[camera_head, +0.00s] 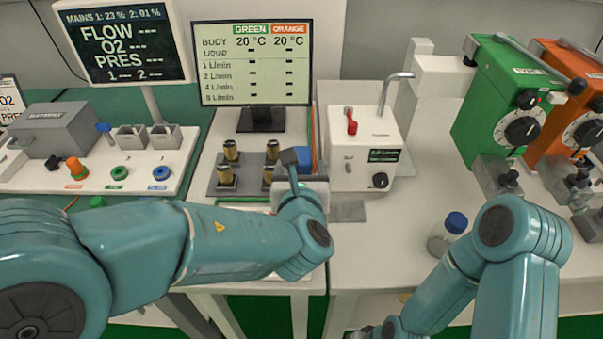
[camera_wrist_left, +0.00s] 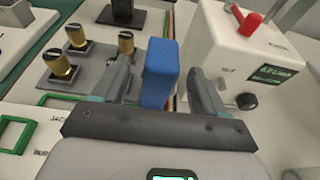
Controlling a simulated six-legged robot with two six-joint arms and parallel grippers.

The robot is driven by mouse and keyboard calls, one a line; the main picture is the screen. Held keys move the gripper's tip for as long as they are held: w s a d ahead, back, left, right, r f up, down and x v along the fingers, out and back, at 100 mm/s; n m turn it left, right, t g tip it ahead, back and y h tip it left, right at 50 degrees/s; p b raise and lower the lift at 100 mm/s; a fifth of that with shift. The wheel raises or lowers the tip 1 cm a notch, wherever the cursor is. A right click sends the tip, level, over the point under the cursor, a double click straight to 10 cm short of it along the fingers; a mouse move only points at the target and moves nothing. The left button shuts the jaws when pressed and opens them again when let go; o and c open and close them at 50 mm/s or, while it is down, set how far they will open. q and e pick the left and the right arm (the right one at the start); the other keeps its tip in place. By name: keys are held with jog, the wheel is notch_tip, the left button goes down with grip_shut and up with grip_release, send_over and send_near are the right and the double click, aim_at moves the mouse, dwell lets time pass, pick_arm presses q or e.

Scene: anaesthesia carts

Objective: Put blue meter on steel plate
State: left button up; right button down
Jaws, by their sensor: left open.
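The blue meter (camera_wrist_left: 160,72) is an upright blue block between the two fingers of my left gripper (camera_wrist_left: 162,84) in the left wrist view. The fingers are open, with a visible gap on its right; the left finger is close to it. In the head view the blue meter (camera_head: 305,158) shows only in part behind my left gripper (camera_head: 297,163). A grey metal plate (camera_head: 346,212) lies on the table in front of the white box; I cannot tell for sure that it is the steel plate. My right arm shows at the lower right, its gripper out of view.
Several brass knobs (camera_head: 225,176) stand on a grey panel left of the blue meter. A white box (camera_head: 362,150) with a red lever is close on the right. A blue-capped bottle (camera_head: 447,233) stands near my right arm. The white table between is clear.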

aim_at(301, 155)
pick_arm(q)
jog(key=p+x, duration=0.1)
jog(key=x, duration=0.5)
jog(key=shift+w+d, duration=0.1)
jog(key=shift+w, duration=0.25)
jog(key=shift+s, duration=0.2)
jog(key=shift+w, duration=0.1)
jog(key=c, duration=1)
grip_shut()
jog(key=shift+r, duration=0.15)
